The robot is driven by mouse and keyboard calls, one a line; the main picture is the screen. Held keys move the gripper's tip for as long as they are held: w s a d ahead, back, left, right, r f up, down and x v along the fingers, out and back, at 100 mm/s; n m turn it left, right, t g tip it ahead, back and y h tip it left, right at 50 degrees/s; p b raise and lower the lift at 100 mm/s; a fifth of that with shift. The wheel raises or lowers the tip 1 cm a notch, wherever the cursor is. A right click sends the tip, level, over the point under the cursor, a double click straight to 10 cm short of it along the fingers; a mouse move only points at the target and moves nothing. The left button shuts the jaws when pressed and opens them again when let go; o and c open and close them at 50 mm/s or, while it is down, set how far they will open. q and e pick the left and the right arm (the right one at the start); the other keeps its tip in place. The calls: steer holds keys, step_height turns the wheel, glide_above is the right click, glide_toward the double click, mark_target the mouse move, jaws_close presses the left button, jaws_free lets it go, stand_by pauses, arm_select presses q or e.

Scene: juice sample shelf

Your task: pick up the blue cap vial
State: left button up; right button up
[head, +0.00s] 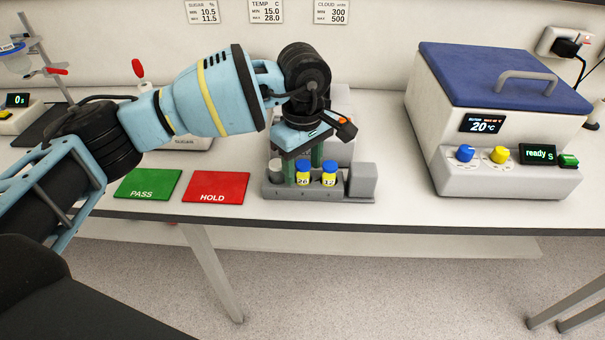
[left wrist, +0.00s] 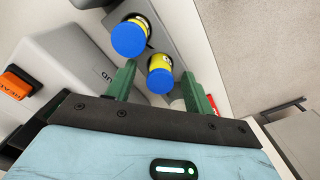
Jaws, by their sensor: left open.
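Two blue-capped vials with yellow labels stand in a small grey rack (head: 318,196), one marked 26 (head: 303,179) and one marked 12 (head: 329,179). A grey-capped vial (head: 277,170) stands at the rack's left end. My left gripper (head: 303,158) is open over the rack, its green fingers pointing down. In the left wrist view, the gripper (left wrist: 158,70) has one blue cap (left wrist: 160,80) between its fingers, apparently vial 26. My right gripper is not in view.
A green PASS mat (head: 148,184) and a red HOLD mat (head: 217,186) lie left of the rack. A grey block (head: 362,180) adjoins its right end. A blue-lidded bath (head: 505,120) stands at right. The table's front edge is close to the rack.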

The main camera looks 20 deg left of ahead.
arm_select(q)
steer(key=shift+f, duration=0.4)
steer(key=shift+c, duration=0.2)
steer(key=c, duration=1)
steer(key=shift+c, duration=0.2)
steer(key=shift+r, duration=0.15)
steer(key=shift+r, duration=0.45)
steer(key=shift+s+r+b, duration=0.15)
steer(key=shift+s+r, duration=0.05)
steer(key=shift+r, duration=0.4)
steer(key=shift+s+r+b, duration=0.15)
steer(key=shift+r, duration=0.45)
steer(key=s+r, duration=0.1)
steer(key=s, duration=1.4)
steer(key=shift+s+a+r+b, duration=0.15)
steer(key=shift+r+b, duration=0.05)
steer(key=shift+b, duration=0.2)
